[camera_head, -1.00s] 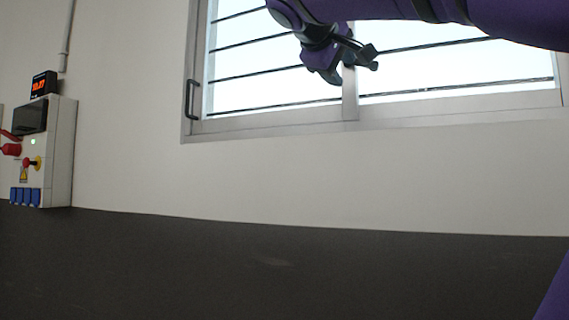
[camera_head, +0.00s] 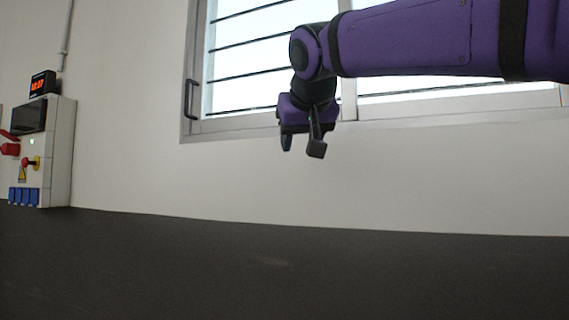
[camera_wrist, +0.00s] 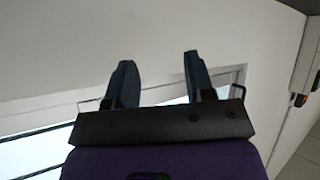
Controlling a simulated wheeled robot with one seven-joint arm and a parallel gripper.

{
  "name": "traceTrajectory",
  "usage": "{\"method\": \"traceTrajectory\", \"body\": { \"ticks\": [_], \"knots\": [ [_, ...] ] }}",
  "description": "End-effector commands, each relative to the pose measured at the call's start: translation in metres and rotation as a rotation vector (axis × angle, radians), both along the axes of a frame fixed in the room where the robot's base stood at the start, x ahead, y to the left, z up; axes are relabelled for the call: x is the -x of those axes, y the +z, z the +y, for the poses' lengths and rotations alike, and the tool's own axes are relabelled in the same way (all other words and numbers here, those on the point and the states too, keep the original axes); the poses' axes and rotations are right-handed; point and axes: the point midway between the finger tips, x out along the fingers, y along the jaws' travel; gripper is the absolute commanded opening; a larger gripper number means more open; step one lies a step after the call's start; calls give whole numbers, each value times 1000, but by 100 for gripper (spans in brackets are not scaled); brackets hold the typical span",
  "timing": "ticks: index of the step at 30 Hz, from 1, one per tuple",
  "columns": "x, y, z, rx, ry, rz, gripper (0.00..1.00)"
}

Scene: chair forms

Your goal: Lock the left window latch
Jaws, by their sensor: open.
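The left window latch (camera_head: 190,98) is a dark upright handle on the left side of the silver window frame, in the head view. A thin dark loop that looks like this latch (camera_wrist: 240,92) shows in the wrist view, right of the fingers. My gripper (camera_head: 301,147) hangs fingers down in front of the window's lower frame, well to the right of the latch and apart from it. In the wrist view my gripper (camera_wrist: 159,60) has its two fingers spread, with nothing between them. My purple arm covers part of the window.
The window (camera_head: 245,55) has dark horizontal bars across its bright panes. A white control box (camera_head: 60,150) with a red button and blue sockets is on the wall at the left. The pale wall below the window is clear.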

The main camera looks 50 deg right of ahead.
Motion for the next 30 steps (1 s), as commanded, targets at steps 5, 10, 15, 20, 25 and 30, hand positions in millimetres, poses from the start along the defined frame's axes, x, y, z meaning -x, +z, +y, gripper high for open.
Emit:
{"method": "traceTrajectory", "body": {
  "ticks": [5,10,15,20,25,30],
  "knots": [
    [-3,-24,17,-184,14,-97,49],
    [-6,-40,30,-325,15,-161,49],
    [-6,-47,36,-403,11,-197,49],
    [-7,-48,37,-419,10,-204,49],
    [-7,-48,37,-419,10,-203,49],
    [-12,-39,32,-347,10,-187,49]
  ]
}}
